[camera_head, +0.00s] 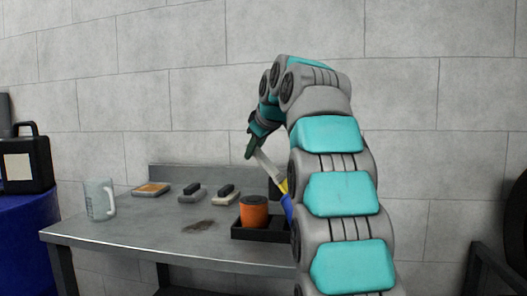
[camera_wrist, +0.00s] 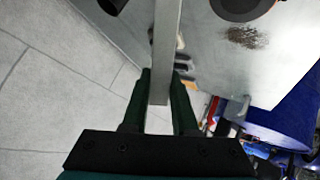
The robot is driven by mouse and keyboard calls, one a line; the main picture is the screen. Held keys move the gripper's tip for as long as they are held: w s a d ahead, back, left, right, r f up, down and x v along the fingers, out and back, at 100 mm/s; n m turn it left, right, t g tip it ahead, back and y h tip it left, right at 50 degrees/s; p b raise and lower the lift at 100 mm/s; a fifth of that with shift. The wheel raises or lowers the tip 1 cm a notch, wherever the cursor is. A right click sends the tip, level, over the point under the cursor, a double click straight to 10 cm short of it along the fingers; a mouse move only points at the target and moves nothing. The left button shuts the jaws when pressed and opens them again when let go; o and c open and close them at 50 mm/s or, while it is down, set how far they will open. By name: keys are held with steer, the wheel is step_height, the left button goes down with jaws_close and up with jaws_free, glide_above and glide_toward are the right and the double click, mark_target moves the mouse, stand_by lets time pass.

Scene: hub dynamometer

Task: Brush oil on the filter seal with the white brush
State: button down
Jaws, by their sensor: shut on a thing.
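My gripper (camera_head: 250,146) is shut on a pale, flat handle (camera_head: 268,168), which I take to be the white brush. In the wrist view my gripper's dark green fingers (camera_wrist: 163,98) clasp the pale bar (camera_wrist: 165,45). Its far end runs out of that frame, so I cannot see the bristles. In the head view the handle slants down right towards my arm, above the filter. The orange filter (camera_head: 254,212) stands upright in a black tray (camera_head: 256,233) on the bench, apart from my gripper. Its top is dark; the seal is too small to tell.
The grey metal bench (camera_head: 160,232) holds a clear jug (camera_head: 100,199), an orange-topped pad (camera_head: 151,189), two dark-handled blocks (camera_head: 191,194) (camera_head: 225,195) and a dark stain (camera_head: 198,226). Yellow and blue parts (camera_head: 286,202) show beside my arm. A black can (camera_head: 27,160) stands on a blue drum (camera_head: 27,235).

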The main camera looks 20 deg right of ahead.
steer(key=shift+w+d+f, duration=0.6)
steer(key=shift+d+f, duration=0.15)
steer(key=shift+f, duration=0.05)
steer(key=shift+s+a+r, duration=0.65)
steer(key=shift+a+r, duration=0.1)
steer(key=shift+r, duration=0.05)
stand_by(0.4)
steer(key=r+p, duration=0.1)
steer(key=w+p, duration=0.1)
steer(key=shift+w+r+p, duration=0.2)
steer(key=shift+r+p, duration=0.1)
steer(key=shift+r, duration=0.05)
steer(key=shift+w+p, duration=0.35)
steer(key=shift+w, duration=0.1)
steer(key=shift+r, duration=0.1)
stand_by(0.3)
